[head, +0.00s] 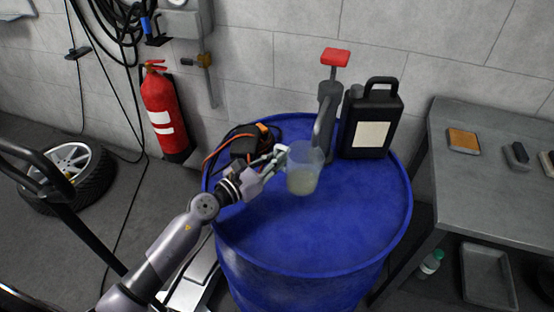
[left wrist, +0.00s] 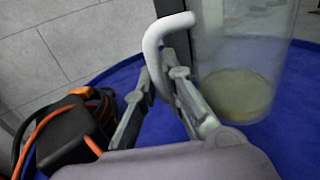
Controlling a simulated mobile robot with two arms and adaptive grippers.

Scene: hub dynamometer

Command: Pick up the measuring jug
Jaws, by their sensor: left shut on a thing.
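The measuring jug (head: 303,172) is a clear, see-through beaker with some pale yellowish liquid at its bottom. It is at the top of the blue drum (head: 350,215); I cannot tell whether it touches the lid. In the left wrist view the jug (left wrist: 243,75) is at the right, with its white handle (left wrist: 168,28) between my fingers. My left gripper (head: 279,155) comes from the left and is shut on the handle. It also shows in the left wrist view (left wrist: 163,85). My right gripper is not in view.
A grey pump with a red handle (head: 335,57) and a black canister (head: 371,122) stand behind the jug. A black device (head: 244,147) with orange cables lies left of the gripper. A grey bench (head: 490,190) is at the right. The drum's front top is clear.

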